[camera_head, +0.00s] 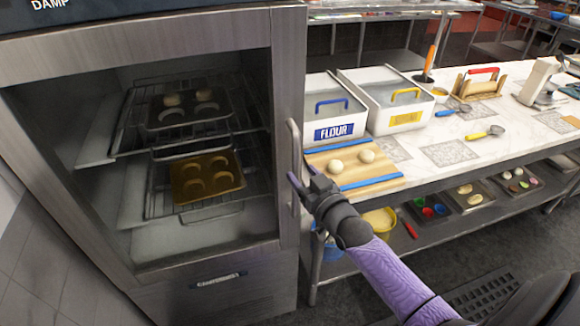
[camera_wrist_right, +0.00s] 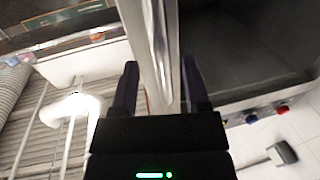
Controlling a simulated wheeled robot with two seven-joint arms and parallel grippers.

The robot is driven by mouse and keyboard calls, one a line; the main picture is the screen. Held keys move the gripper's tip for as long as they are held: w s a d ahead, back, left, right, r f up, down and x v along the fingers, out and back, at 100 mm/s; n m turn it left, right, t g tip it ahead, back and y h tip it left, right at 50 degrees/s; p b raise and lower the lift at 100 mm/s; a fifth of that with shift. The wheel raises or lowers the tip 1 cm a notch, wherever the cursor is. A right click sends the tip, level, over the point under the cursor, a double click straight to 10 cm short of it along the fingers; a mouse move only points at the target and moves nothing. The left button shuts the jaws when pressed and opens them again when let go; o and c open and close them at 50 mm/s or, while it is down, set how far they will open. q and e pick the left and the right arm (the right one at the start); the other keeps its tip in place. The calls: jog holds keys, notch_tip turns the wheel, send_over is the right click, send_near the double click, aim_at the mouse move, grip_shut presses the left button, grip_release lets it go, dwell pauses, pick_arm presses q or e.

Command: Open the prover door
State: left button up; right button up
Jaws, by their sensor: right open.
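The prover is a steel cabinet at the left of the head view. Its door (camera_head: 284,90) has a steel frame around a large window and looks closed. The handle (camera_head: 295,145) is an upright steel bar on the right side of the door frame. My right gripper (camera_head: 298,182) is at the lower part of this handle, with its fingers open. In the right wrist view, the gripper (camera_wrist_right: 160,85) has its two dark fingers apart, one on either side of the steel bar (camera_wrist_right: 155,40). I cannot tell whether they touch it. My left gripper is not in view.
Inside the prover, trays (camera_head: 207,176) sit on wire racks. A counter (camera_head: 430,150) adjoins on the right, holding a flour bin (camera_head: 333,132), a second white bin (camera_head: 404,118) and a dough board (camera_head: 345,186). Its lower shelf holds several trays. Dark floor lies in front.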

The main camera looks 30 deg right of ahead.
aim_at(298, 170)
jog(key=shift+w, duration=1.7)
grip_shut()
